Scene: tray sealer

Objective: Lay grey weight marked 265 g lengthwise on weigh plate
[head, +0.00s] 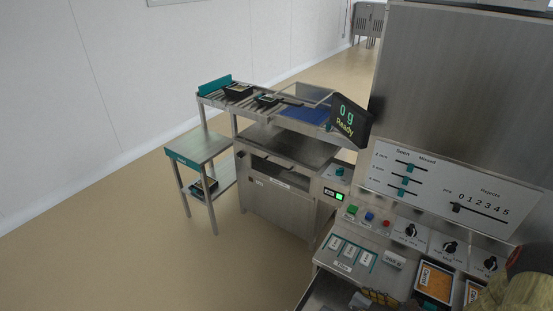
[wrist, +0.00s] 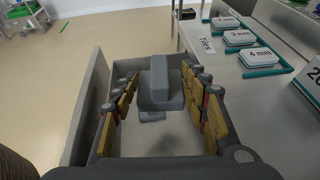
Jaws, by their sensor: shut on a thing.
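My gripper (wrist: 160,95) is low over an open grey drawer (wrist: 88,105), its yellow-padded fingers on either side of a grey block, which I take to be the weight (wrist: 160,84). It is shut on this block. No 265 g marking can be read on it. In the head view my gripper (head: 380,297) shows only at the bottom edge, and the block cannot be made out there. A display (head: 347,118) reads 0 g and Ready.
The console beside the drawer carries tiles in a teal-edged holder (head: 347,250), buttons, knobs and orange-filled trays (head: 434,283). A roller conveyor with dark trays (head: 238,91) stands at the back. A small steel table (head: 197,148) is at its left. The floor at left is clear.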

